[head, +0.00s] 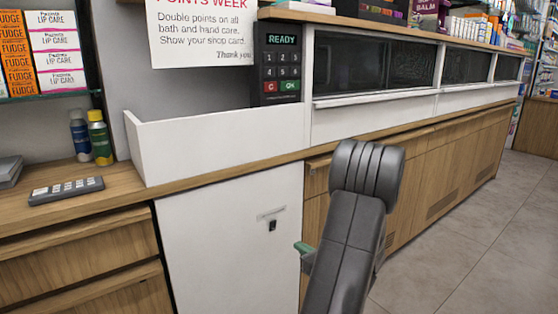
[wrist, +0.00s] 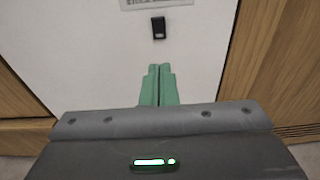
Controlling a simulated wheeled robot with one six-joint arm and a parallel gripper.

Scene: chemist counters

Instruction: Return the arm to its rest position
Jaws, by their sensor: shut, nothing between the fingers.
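My gripper (wrist: 159,70) shows in the wrist view with its two green fingers together and nothing between them. It points at a white cabinet door (wrist: 90,50) with a small black latch (wrist: 158,27) just beyond the fingertips. In the head view my dark grey arm rises at the lower middle. A green part of my gripper (head: 304,248) shows at its left, low in front of the counter. The rest of the gripper is hidden behind the arm. The white door (head: 225,260) with its black latch (head: 272,226) is to the left of it.
A keypad (head: 278,65) reading "READY" stands above a white panel (head: 220,140). A remote-like device (head: 66,190) and two bottles (head: 99,138) are on the wooden counter at left. Wooden drawers (head: 80,258) are below. Open tiled floor (head: 470,245) lies to the right.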

